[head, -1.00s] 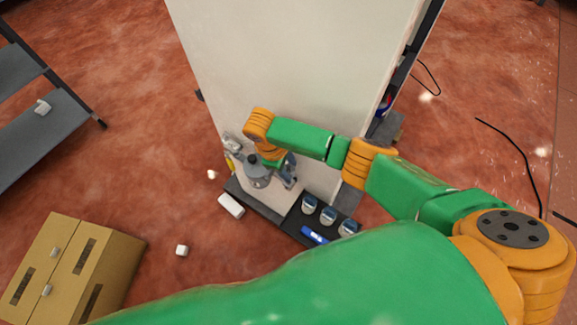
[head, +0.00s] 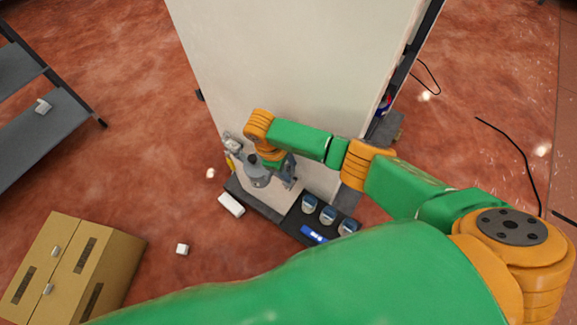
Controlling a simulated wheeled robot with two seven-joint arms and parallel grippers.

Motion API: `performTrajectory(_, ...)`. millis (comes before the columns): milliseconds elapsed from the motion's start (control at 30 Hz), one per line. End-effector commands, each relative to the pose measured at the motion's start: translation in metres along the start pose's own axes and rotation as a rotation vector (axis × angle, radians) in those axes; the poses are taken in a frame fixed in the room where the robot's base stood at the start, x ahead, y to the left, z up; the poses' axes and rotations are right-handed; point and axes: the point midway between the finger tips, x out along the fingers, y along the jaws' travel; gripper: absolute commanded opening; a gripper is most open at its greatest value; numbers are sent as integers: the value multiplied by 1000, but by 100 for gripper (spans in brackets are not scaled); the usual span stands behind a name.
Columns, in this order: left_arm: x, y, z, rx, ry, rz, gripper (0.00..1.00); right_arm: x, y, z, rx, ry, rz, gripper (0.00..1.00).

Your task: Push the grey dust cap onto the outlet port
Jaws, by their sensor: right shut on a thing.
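My right gripper (head: 288,174) reaches down in front of the pale panel, just right of a grey rounded dispenser body (head: 257,177). It is shut on a small grey piece, which looks like the grey dust cap, mostly hidden by the fingers and wrist. The outlet port cannot be made out at this size. Whether the cap touches the port cannot be told. My left gripper is not in view.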

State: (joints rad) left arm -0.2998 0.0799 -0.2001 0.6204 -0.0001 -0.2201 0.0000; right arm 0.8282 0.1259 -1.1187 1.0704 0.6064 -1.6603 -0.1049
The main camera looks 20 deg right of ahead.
Motion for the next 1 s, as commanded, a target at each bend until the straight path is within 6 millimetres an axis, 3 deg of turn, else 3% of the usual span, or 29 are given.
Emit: performTrajectory(1000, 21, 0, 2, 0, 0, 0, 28, 26, -4, -6, 0, 0, -1, 0)
